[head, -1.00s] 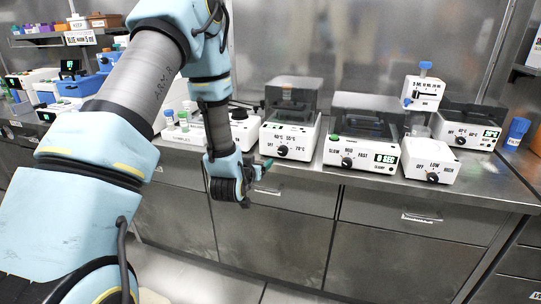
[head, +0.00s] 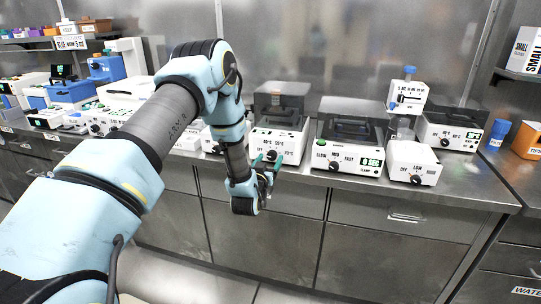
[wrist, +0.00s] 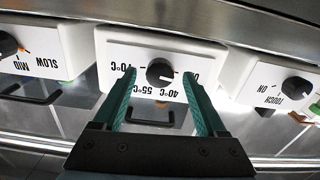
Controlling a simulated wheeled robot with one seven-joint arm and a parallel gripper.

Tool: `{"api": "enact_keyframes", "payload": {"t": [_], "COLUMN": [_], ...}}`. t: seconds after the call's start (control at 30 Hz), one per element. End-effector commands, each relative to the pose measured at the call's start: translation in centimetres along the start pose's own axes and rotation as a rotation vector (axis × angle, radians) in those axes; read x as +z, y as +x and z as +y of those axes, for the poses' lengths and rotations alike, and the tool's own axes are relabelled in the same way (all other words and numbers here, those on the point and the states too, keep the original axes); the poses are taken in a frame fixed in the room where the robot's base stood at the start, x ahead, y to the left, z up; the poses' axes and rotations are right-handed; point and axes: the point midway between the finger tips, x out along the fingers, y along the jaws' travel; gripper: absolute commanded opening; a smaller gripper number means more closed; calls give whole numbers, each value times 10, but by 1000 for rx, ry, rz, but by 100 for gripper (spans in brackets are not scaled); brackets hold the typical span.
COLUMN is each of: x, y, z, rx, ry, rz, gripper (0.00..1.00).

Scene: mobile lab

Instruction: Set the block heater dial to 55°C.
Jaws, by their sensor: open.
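The block heater (head: 278,138) is a white box with a dark clear lid, on the bench. Its black round dial (wrist: 160,72) shows in the wrist view, where the lettering is upside down. Labels for 40°C, 55°C and 70°C surround the dial, with a label partly hidden at right that looks like OFF. A small light mark on the dial points right, towards that label. My gripper (head: 267,161) is in front of the heater. Its teal fingers (wrist: 160,78) are open, one on each side of the dial in view; contact cannot be told.
More devices, including an OFF/LOW box (head: 413,163), line the bench. Drawer handles (wrist: 150,117) lie below the bench edge.

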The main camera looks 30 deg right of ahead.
Motion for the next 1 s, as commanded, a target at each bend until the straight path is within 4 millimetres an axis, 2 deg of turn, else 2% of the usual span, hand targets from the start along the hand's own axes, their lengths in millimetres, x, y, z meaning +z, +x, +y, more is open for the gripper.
{"api": "enact_keyframes", "payload": {"t": [0.17, 0.47, 1.0], "x": [-1, 0, 0], "y": [13, 15, 14], "z": [0, 0, 0], "rx": [0, 0, 0], "ry": [0, 0, 0], "rz": [0, 0, 0], "gripper": [74, 74, 14]}}
